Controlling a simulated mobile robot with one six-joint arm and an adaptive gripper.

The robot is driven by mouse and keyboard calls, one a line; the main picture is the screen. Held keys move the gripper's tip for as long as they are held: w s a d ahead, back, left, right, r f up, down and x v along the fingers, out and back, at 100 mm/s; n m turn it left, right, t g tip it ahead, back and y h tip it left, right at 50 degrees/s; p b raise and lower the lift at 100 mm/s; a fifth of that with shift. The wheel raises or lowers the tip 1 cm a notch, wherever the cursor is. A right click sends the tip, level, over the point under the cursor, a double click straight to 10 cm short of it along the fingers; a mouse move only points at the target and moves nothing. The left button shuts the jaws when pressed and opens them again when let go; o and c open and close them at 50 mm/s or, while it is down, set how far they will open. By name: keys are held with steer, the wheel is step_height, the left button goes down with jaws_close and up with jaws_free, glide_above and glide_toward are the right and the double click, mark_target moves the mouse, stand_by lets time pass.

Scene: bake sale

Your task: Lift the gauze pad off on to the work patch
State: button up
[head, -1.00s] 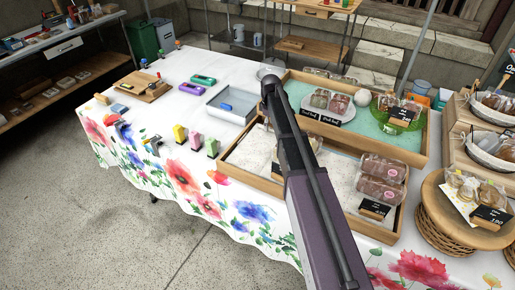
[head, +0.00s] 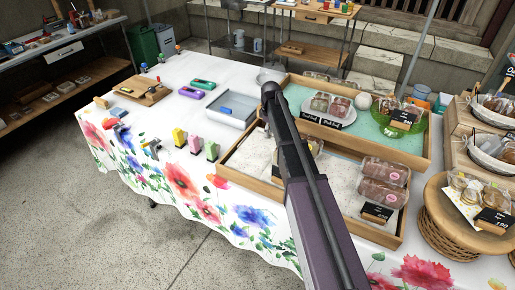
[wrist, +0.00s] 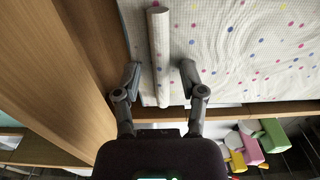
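My gripper (wrist: 160,74) is open in the wrist view. Its two fingers stand on either side of a long, pale, rounded bar-like thing (wrist: 160,45), with a gap on both sides. The bar shows over a white sheet with coloured dots (wrist: 235,50). I cannot tell whether the bar is the gauze pad, or whether it lies flat or stands up from the sheet. In the head view my arm hides the gripper and the spot under it. I cannot single out the work patch.
A wooden wall (wrist: 60,70) runs close along the left of my gripper in the wrist view. In the head view, packed baked goods (head: 384,182) sit in the front wooden tray (head: 250,186). Yellow, pink and green blocks (head: 195,144) and a grey tray (head: 231,109) stand to its left.

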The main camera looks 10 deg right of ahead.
jaws_close()
steer(key=shift+r, duration=0.15)
step_height(320, 180, up, 10)
steer(key=p, duration=1)
stand_by(0.7)
